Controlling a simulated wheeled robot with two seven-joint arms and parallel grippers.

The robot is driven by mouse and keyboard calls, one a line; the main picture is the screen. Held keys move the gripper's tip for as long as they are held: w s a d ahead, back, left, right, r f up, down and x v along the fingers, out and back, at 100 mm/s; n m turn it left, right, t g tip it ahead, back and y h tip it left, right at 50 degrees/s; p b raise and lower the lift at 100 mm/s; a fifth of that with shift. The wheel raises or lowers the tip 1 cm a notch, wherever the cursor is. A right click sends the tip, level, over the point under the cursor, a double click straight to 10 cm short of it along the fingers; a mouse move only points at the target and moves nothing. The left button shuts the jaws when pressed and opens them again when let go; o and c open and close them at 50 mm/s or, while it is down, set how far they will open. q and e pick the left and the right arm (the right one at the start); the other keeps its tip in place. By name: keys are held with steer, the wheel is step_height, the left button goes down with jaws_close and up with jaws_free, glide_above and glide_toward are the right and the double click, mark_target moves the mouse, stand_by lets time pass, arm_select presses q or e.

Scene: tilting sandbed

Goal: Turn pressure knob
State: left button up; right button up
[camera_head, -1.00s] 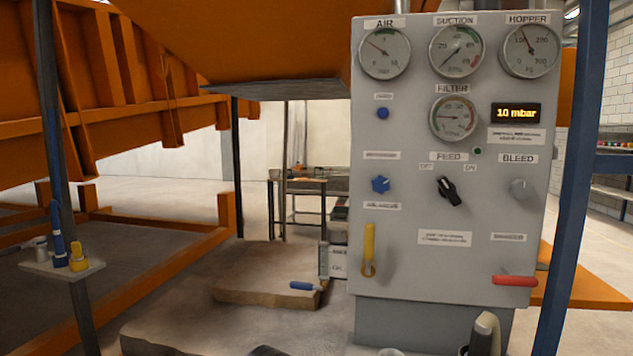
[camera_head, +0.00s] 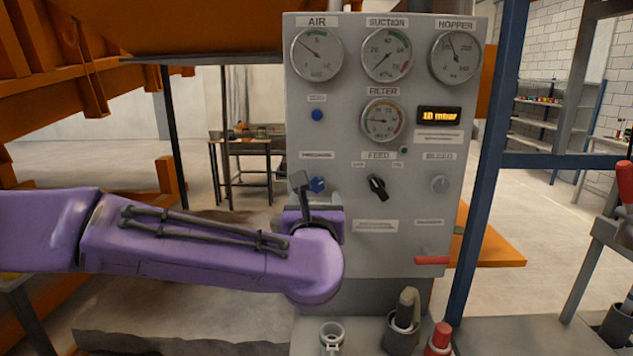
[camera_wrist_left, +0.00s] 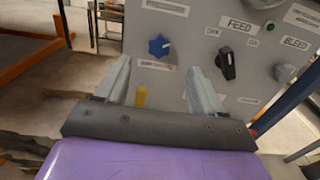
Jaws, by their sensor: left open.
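The blue lobed pressure knob (camera_head: 317,184) sits on the grey control panel (camera_head: 347,255), under the PRESSURE label. It also shows in the left wrist view (camera_wrist_left: 158,46), a little beyond and between my fingertips. My left gripper (camera_head: 315,196) is open in front of the panel, with its purple wrist just below the knob. In the left wrist view its two pale fingers (camera_wrist_left: 158,70) stand wide apart with nothing between them, apart from the knob as far as I can see. My right gripper is not in view.
The black FEED switch (camera_head: 377,188) and grey BLEED knob (camera_head: 439,184) are right of the pressure knob. A yellow handle (camera_wrist_left: 140,95) is below it. A red handle (camera_head: 432,260) sticks out lower right. A blue post (camera_head: 487,170) stands right of the panel.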

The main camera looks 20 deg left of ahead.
mark_target(317, 184)
arm_select(q)
steer(key=p+x, duration=0.3)
steer(key=x, duration=0.5)
steer(key=shift+w+a+f+p, duration=0.1)
steer(key=shift+w+p, duration=0.2)
steer(key=shift+w, duration=0.1)
steer(key=shift+w+a+f, duration=0.1)
steer(key=shift+w+f, duration=0.05)
steer(key=shift+w, duration=0.25)
steer(key=c, duration=1)
